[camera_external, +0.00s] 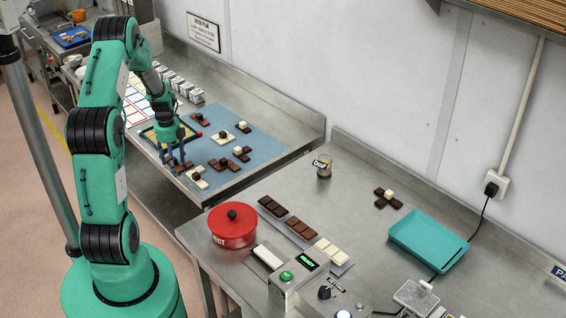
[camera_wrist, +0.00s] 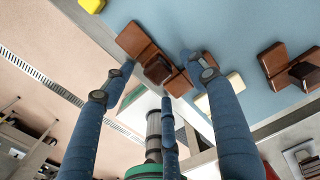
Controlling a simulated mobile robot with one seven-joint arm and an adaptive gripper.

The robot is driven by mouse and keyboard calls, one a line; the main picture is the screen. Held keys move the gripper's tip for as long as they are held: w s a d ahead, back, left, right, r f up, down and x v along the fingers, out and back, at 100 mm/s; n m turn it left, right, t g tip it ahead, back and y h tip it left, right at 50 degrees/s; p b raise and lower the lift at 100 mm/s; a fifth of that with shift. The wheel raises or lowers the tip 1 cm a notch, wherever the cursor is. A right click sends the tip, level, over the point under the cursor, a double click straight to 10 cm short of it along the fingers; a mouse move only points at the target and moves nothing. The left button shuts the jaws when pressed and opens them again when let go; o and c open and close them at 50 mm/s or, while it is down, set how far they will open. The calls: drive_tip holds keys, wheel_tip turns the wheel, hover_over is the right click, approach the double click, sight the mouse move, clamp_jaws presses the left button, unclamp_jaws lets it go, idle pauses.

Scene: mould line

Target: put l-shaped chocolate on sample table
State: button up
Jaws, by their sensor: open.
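My gripper (camera_external: 174,158) is low over the near-left part of the blue mat (camera_external: 235,131), its fingers spread. In the wrist view my gripper (camera_wrist: 160,66) has its blue fingers apart on either side of a brown chocolate piece (camera_wrist: 135,40) with a darker block on it. The fingers partly cover this piece, so I cannot tell its full outline or whether they touch it. The piece also shows under the gripper in the external view (camera_external: 183,168). No table in view is clearly marked as the sample table.
Several other brown and cream chocolate pieces (camera_external: 217,163) lie on the mat. On the nearer steel table (camera_external: 345,222) are a red lidded pot (camera_external: 233,226), chocolate bars (camera_external: 302,228), a teal tray (camera_external: 430,243), a jar (camera_external: 323,168) and a control box (camera_external: 297,279). A gap separates the tables.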

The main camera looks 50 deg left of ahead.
wheel_tip(320, 180, up, 12)
drive_tip(key=shift+p, duration=0.4)
idle(0.8)
drive_tip(key=w+d+r+n+t+y, duration=0.15)
drive_tip(key=d+r+n, duration=0.65)
drive_tip(key=d+r, duration=1.65)
drive_tip(key=s+d+r+n+t, duration=0.2)
drive_tip(key=s+d+n, duration=0.3)
drive_tip(key=s+d, duration=0.3)
drive_tip(key=s+d+r+n+t+h, duration=0.1)
drive_tip(key=s+d+r+n, duration=0.3)
drive_tip(key=s+d, duration=0.5)
drive_tip(key=d+n+t, duration=0.1)
drive_tip(key=d, duration=0.6)
drive_tip(key=shift+d+r, duration=0.2)
drive_tip(key=shift+d, duration=0.1)
